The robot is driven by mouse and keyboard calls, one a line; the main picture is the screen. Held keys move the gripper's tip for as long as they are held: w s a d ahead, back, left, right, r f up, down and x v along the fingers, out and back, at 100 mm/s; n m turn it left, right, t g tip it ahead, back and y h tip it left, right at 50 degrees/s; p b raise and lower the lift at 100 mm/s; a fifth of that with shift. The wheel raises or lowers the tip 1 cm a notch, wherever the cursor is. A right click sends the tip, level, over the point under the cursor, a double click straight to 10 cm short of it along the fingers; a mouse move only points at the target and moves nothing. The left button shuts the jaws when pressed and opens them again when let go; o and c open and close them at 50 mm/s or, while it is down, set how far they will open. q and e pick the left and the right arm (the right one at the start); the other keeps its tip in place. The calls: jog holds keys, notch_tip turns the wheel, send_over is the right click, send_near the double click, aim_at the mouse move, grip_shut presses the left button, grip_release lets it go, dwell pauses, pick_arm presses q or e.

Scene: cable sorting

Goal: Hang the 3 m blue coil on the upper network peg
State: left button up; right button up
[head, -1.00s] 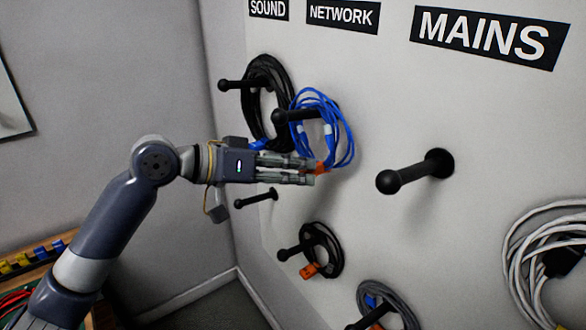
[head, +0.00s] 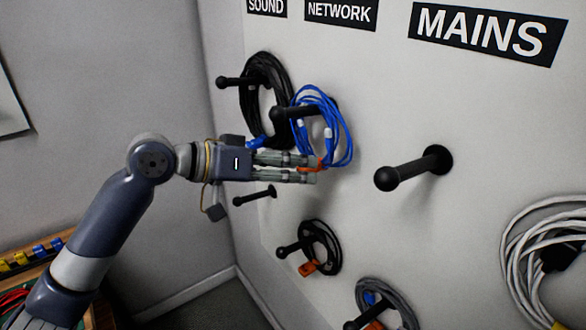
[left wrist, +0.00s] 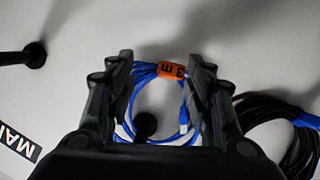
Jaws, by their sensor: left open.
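The blue coil (head: 347,140) hangs on the upper network peg (head: 281,114), whose knob sticks out in front of the loops. Its orange tag is at the bottom of the coil and reads 3 m in the left wrist view (left wrist: 172,71). My left gripper (head: 314,168) is open at the bottom of the coil, its fingers around the tagged part. In the left wrist view the coil (left wrist: 144,94) shows between the two separated fingers, with the dark peg knob inside the loop. Whether a finger touches the coil cannot be told. My right gripper is not in view.
A black coil (head: 250,105) hangs on the upper sound peg, close left of the blue coil. The lower sound peg (head: 255,196) and upper mains peg (head: 410,170) are bare. A small black coil (head: 329,243) hangs below; white cable (head: 515,245) hangs at right.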

pick_arm(q)
jog(key=v, duration=1.1)
jog(key=w+a+f+n+t+y, duration=0.2)
jog(key=w+a+f+n, duration=0.15)
jog(key=w+f, duration=0.55)
jog(key=w+a+f+n+t+y, duration=0.25)
jog(key=w+a+f, duration=0.25)
jog(key=f, duration=0.7)
jog(key=s+a+f+n+g+y, duration=0.1)
jog(key=s+a+f+n+y, duration=0.2)
jog(key=f, duration=1.2)
jog(key=s+a+f+y, duration=0.2)
jog(key=a+f, duration=0.2)
jog(key=f, duration=1)
jog(key=s+a+f+g+y, duration=0.3)
jog(key=s+f+g, duration=0.1)
jog(key=s+f, duration=1.75)
jog(key=s+d+f+m+g, duration=0.1)
jog(key=s+f, duration=0.3)
jog(key=s, duration=0.6)
jog(key=s+d+f+m+g, duration=0.1)
jog(key=s+f, duration=0.3)
jog(key=s, duration=0.7)
jog(key=s+d+f+m+g, duration=0.1)
jog(key=s+f, duration=0.3)
jog(key=s, duration=0.7)
jog(key=shift+m+g, duration=0.35)
jog(key=shift+m, duration=0.15)
jog(key=shift+y, duration=0.25)
